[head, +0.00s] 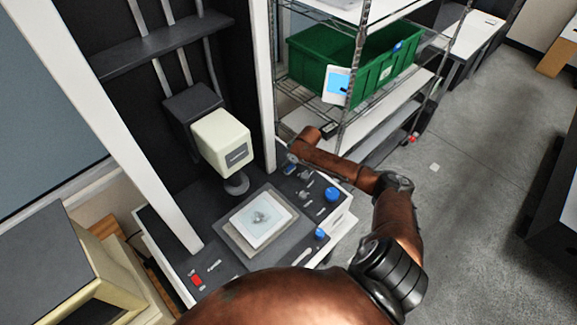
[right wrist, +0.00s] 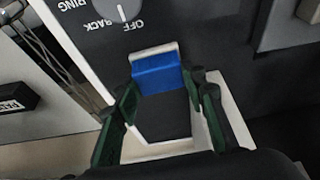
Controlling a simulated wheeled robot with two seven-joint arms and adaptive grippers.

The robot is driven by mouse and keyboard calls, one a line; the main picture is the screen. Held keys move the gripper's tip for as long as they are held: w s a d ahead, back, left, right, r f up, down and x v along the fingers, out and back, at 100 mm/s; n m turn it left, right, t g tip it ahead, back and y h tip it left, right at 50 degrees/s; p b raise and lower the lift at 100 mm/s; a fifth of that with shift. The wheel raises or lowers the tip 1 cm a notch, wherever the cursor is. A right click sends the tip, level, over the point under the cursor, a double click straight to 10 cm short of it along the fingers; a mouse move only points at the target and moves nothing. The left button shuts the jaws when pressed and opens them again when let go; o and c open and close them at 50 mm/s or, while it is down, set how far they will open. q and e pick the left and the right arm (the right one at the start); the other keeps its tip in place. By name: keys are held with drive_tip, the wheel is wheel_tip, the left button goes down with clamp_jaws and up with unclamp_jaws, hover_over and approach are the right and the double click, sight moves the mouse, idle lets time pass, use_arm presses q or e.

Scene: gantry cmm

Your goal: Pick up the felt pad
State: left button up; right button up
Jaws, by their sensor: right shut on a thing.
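A small blue piece with a pale edge, which I take for the felt pad (right wrist: 158,76), lies between the two fingertips of my right gripper (right wrist: 163,92) in the right wrist view. The fingers are closed on its sides. In the head view a bit of blue (head: 290,169) shows beside the right gripper (head: 291,158), at the right rear of the machine's dark control deck. I cannot tell whether the pad touches the deck. My left gripper is not in view.
A white plate with a small clear piece sits on the grey stage (head: 230,241), below the cream measuring head (head: 222,141). Blue knobs (head: 331,194) and a red switch (head: 197,281) are on the deck. A wire rack with a green bin (head: 382,73) stands behind.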

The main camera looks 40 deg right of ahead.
drive_tip(key=shift+r, duration=0.45)
wheel_tip(320, 180, up, 2)
drive_tip(key=shift+r+b, duration=0.2)
drive_tip(key=shift+b, duration=0.45)
drive_tip(key=s+a+r+b, duration=0.2)
drive_tip(key=s+a+r, duration=0.5)
drive_tip(key=a, duration=0.5)
wheel_tip(320, 180, up, 3)
drive_tip(key=shift+f, duration=0.15)
drive_tip(key=shift+a, duration=0.1)
